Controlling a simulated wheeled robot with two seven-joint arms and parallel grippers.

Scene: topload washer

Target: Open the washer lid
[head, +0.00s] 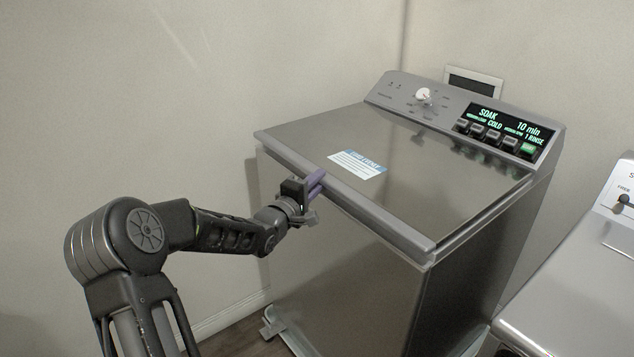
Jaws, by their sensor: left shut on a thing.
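The washer (350,265) is a grey steel top-loader standing in the middle of the head view. Its lid (410,175) lies flat and closed on top, with a thick grey front edge and a blue-and-white label (357,164). My left gripper (315,183) is at the lid's front edge, left of its middle, shut on that edge. Its purple fingertips touch the edge, and the exact hold is partly hidden by the gripper itself. My right gripper does not show.
The control panel (465,115) with a white knob, buttons and a lit display rises at the washer's back. Another appliance (580,290) stands close on the right. Walls close in behind and at left. The space above the lid is clear.

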